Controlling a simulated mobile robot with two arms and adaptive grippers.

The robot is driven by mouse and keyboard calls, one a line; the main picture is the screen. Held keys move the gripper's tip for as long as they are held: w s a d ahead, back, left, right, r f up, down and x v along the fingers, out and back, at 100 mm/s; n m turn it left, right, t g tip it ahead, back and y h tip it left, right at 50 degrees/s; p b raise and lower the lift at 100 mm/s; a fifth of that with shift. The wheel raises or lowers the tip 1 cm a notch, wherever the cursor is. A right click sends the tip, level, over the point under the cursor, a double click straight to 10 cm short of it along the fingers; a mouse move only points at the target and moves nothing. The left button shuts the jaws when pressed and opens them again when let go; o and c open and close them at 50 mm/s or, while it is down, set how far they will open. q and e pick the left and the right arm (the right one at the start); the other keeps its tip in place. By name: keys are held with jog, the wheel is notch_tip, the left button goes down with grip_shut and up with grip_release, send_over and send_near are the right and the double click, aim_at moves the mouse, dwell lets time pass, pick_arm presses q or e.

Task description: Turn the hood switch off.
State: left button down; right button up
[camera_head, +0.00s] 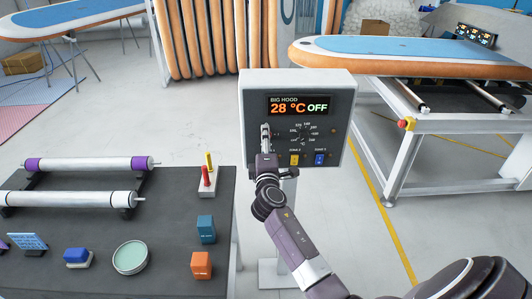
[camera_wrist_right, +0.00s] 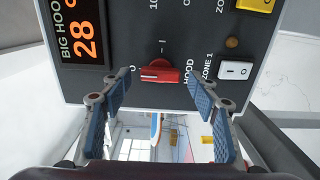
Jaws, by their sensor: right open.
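The grey control box (camera_head: 345,95) has a dark panel, and its display (camera_head: 297,104) reads BIG HOOD, 28 °C and OFF. The hood switch (camera_wrist_right: 160,72) is a red rotary knob beside the HOOD label in the right wrist view. It lies lengthwise across that picture, near the O mark; the I mark is above it. My right gripper (camera_head: 265,128) is in front of the panel's lower left and hides the switch in the head view. In the wrist view its blue-padded fingers (camera_wrist_right: 160,90) are open on either side of the knob, not touching it. My left gripper is not in view.
A white zone 1 switch (camera_wrist_right: 236,70) sits close to the right finger. A yellow switch (camera_head: 295,160) and a blue switch (camera_head: 320,159) are on the panel's lower edge. A dark table (camera_head: 165,220) with rollers and small blocks stands at left.

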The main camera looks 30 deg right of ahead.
jog(key=v, duration=1.1)
jog(key=shift+f, duration=0.1)
